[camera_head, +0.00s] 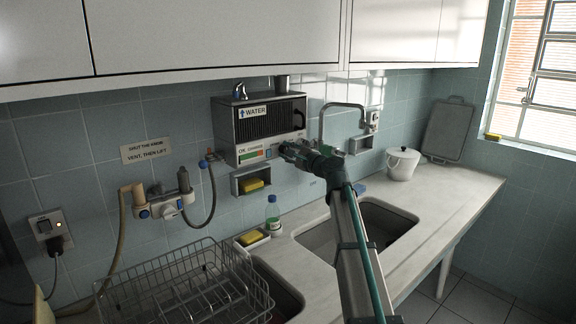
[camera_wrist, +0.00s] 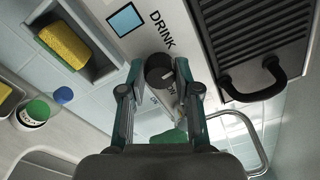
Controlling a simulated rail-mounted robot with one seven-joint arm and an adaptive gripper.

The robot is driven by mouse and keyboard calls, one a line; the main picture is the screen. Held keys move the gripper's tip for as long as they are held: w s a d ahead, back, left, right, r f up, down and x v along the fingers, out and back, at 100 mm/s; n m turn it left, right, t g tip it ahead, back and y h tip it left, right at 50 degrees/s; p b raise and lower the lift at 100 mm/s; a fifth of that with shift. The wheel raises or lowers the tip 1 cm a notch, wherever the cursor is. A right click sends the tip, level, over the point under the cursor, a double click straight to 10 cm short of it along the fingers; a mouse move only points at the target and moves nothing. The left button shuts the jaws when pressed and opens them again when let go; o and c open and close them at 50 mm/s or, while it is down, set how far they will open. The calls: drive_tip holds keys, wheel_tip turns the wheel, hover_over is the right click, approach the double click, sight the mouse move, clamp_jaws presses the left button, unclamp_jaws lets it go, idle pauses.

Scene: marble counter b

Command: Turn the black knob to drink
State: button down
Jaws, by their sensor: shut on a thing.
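The black knob (camera_wrist: 157,66) is on the pale front panel of the wall water unit (camera_head: 243,128), beside the printed word DRINK in the wrist view. A small white mark shows on its face. My gripper (camera_wrist: 160,74) has one finger on each side of the knob and is shut on it. In the head view my gripper (camera_head: 286,149) reaches the lower right of the unit's front and hides the knob. A light blue square (camera_wrist: 125,19) is on the panel near DRINK.
A black ribbed panel with a handle (camera_wrist: 258,80) is close right of the knob. A curved tap pipe (camera_head: 324,122) stands right of the unit. A niche with a yellow sponge (camera_head: 252,185) is below. A bottle (camera_head: 272,213), sinks and wire rack (camera_head: 180,285) are lower.

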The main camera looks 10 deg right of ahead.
drive_tip(key=n+b, duration=0.7)
drive_tip(key=b, duration=0.2)
drive_tip(key=shift+f+n, duration=0.2)
drive_tip(key=shift+n, duration=0.2)
drive_tip(key=shift+b, duration=0.3)
drive_tip(key=c, duration=0.8)
unclamp_jaws()
drive_tip(key=shift+r, duration=0.1)
drive_tip(key=v, duration=1.2)
drive_tip(key=shift+d, duration=0.15)
